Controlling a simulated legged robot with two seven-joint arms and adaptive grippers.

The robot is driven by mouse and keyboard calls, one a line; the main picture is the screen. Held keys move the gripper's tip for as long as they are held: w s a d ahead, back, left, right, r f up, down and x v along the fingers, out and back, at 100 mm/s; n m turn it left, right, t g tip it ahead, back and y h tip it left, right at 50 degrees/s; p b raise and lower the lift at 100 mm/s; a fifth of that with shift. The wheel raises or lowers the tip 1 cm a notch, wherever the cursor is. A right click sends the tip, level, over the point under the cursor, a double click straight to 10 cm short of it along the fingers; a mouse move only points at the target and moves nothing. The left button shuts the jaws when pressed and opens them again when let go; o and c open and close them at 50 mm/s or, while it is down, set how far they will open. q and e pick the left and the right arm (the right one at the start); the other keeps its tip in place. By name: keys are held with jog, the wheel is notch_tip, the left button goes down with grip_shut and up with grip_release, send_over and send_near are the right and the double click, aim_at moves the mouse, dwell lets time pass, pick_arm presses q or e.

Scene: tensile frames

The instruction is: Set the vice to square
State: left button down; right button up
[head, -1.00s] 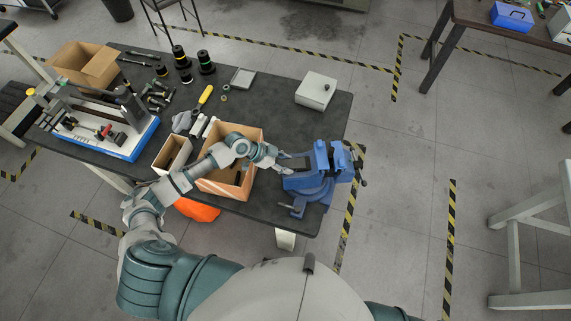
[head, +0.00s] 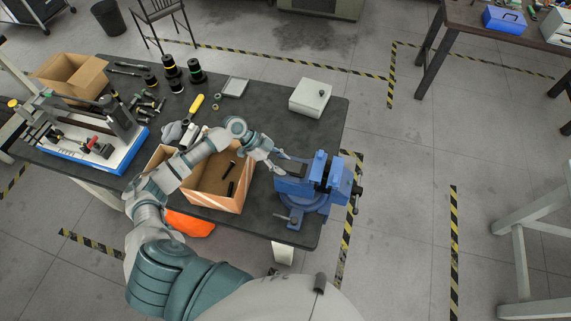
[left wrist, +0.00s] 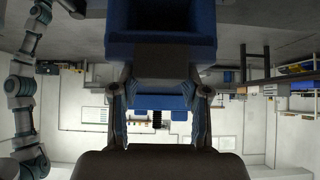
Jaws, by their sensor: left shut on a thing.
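The blue vice (head: 318,192) stands at the near right corner of the dark workbench (head: 262,110) on a round blue base (head: 300,208). Its long axis runs across the picture, its right end tipped slightly toward me. My left gripper (head: 281,162) reaches it from the left, over the cardboard box, and is shut on the dark block at the vice's left end. In the left wrist view the fingers (left wrist: 160,82) lie on both sides of this dark part, with the vice's blue body (left wrist: 160,20) above. The exact finger contact is partly hidden. My right gripper is not in view.
An open cardboard box (head: 212,196) with dark bolts stands left of the vice, below my arm. A white box (head: 310,98) is behind the vice. A test frame on a blue-edged base (head: 95,158) stands at the left. Bare bench lies behind the vice.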

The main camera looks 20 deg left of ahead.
pick_arm(q)
jog(key=c, duration=0.6)
grip_release()
jog(key=shift+s+a+f, duration=0.1)
jog(key=shift+a+f, duration=0.15)
jog(key=shift+a, duration=0.1)
jog(key=shift+o, duration=0.2)
jog(key=shift+a, duration=0.1)
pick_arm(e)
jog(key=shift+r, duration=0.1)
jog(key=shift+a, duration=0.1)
pick_arm(q)
jog(key=shift+a, duration=0.1)
jog(key=w+v, duration=0.1)
jog(key=v, duration=1.1)
jog(key=shift+s, duration=0.45)
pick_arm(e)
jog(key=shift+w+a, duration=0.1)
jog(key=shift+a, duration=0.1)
